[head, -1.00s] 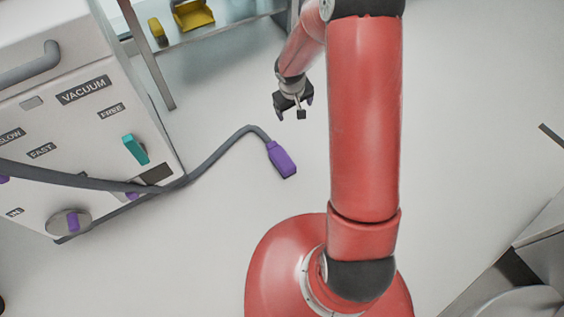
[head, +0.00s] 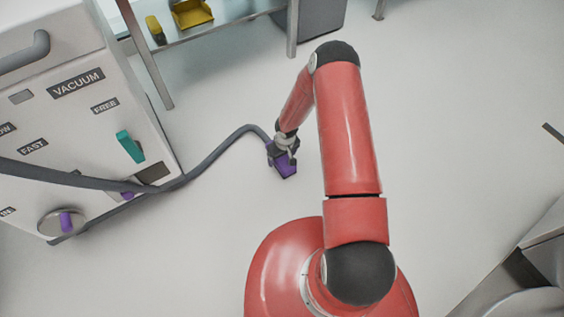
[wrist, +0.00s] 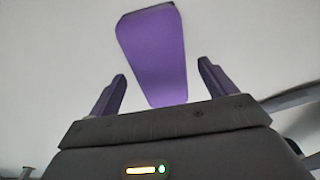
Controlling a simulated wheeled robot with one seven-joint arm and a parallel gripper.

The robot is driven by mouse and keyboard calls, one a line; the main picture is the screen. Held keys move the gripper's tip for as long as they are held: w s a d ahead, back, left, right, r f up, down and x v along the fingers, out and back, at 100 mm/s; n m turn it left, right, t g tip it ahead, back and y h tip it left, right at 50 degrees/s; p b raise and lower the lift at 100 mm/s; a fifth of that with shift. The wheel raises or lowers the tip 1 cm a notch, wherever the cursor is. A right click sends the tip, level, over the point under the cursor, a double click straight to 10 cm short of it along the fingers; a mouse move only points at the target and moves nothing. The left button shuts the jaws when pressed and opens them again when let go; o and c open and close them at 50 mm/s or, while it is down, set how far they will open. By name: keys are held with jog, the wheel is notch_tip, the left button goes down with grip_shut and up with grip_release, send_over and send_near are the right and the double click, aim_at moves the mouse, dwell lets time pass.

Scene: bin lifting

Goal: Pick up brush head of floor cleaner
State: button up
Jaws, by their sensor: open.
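The purple brush head (head: 286,168) lies on the floor at the end of a grey hose (head: 222,150) in the head view. My gripper (head: 282,155) is over it and partly hides it. In the wrist view the purple brush head (wrist: 153,55) shows ahead of the two fingers, in line with the gap between them. My gripper (wrist: 160,85) is open there, with nothing held between its fingertips. I cannot tell whether either finger touches the brush head.
The white vacuum machine (head: 80,120) stands at the left, and the hose runs from it. A metal shelf table (head: 225,30) with yellow items stands at the back. A grey bin (head: 310,15) is beside it.

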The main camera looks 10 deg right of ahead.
aim_at(282, 158)
notch_tip(282, 158, down, 3)
jog(key=shift+w+a+f, duration=0.1)
jog(key=shift+w+f, duration=0.05)
jog(key=shift+c, duration=0.3)
jog(key=c, duration=1.1)
jog(key=shift+c, duration=0.2)
